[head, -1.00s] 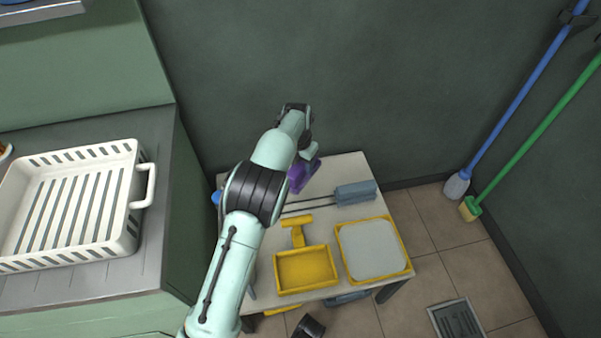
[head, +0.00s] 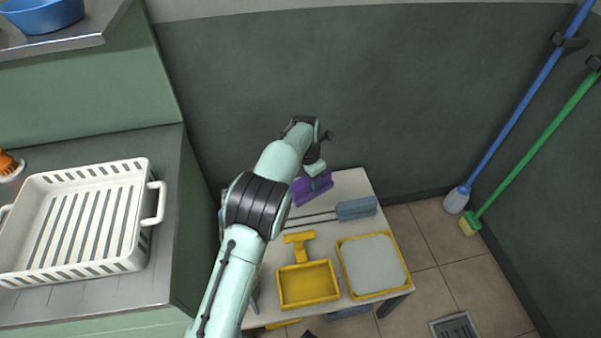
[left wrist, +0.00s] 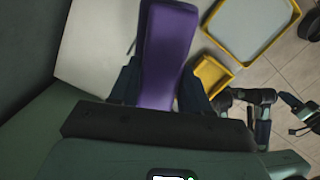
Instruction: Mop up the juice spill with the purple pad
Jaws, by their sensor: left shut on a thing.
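The purple pad (head: 313,189) is at the back of the small white table (head: 350,182), under my left gripper (head: 316,176). In the left wrist view the pad (left wrist: 165,55) lies lengthwise between the two dark fingers of the left gripper (left wrist: 155,88), which is shut on it. I cannot tell whether the pad touches the tabletop or is held just above it. My left arm covers the left part of the table. I see no juice spill in these views.
The table also holds a blue-grey brush (head: 356,208), a yellow dustpan (head: 308,284) and a yellow-rimmed tray (head: 343,266). A white slotted basket (head: 150,248) stands on the left counter. A blue mop (head: 520,102) and a green broom (head: 530,155) hang at right. Floor by the drain (head: 436,325) is clear.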

